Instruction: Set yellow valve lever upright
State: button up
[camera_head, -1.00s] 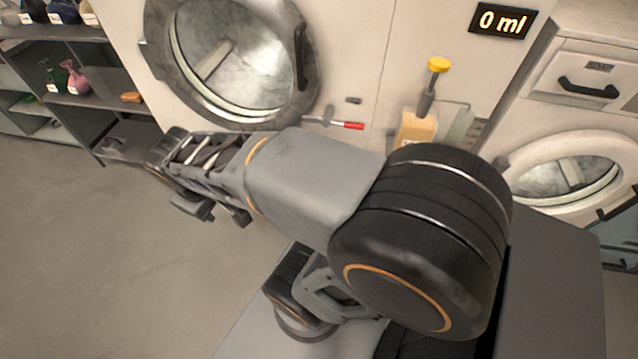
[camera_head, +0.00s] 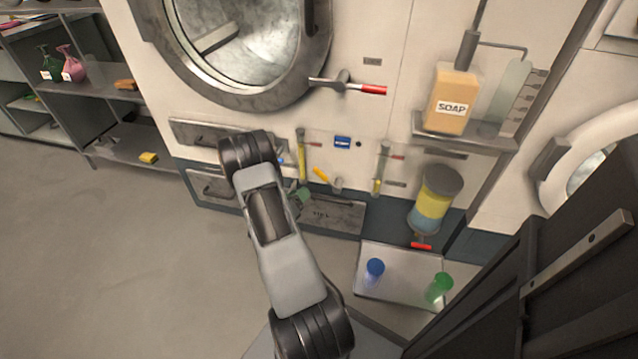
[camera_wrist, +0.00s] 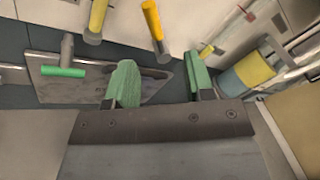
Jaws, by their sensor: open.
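The yellow valve lever (camera_head: 320,174) is on the lower front of the large washer. In the head view it slants from upper left down to a grey fitting at its lower right. In the wrist view, the yellow lever (camera_wrist: 153,20) appears beyond my fingertips, with a grey end nearest me. My gripper (camera_wrist: 160,82) has green fingers spread apart, with nothing between them. It is short of the lever and not touching it. In the head view my arm hides most of the gripper.
Two upright yellow tubes (camera_head: 301,160) (camera_head: 380,175) flank the lever. A green-handled valve (camera_wrist: 62,71) is at left in the wrist view. A yellow-blue cylinder (camera_head: 433,205) stands at right above a tray (camera_head: 400,292) with blue and green items. Floor at left is clear.

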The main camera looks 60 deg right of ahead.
aim_at(318, 175)
jog(key=shift+n+t, duration=0.3)
jog(key=shift+n, duration=0.1)
jog(key=d+b, duration=0.1)
jog(key=d, duration=0.3)
jog(key=d+f+b, duration=0.1)
jog(key=d, duration=0.3)
jog(key=d+b, duration=0.1)
jog(key=d, duration=0.3)
jog(key=shift+w+d+f, duration=0.25)
jog(key=shift+f, duration=0.05)
jog(key=shift+d+r, duration=0.1)
jog(key=shift+d, duration=0.6)
jog(key=shift+c, duration=0.3)
grip_shut()
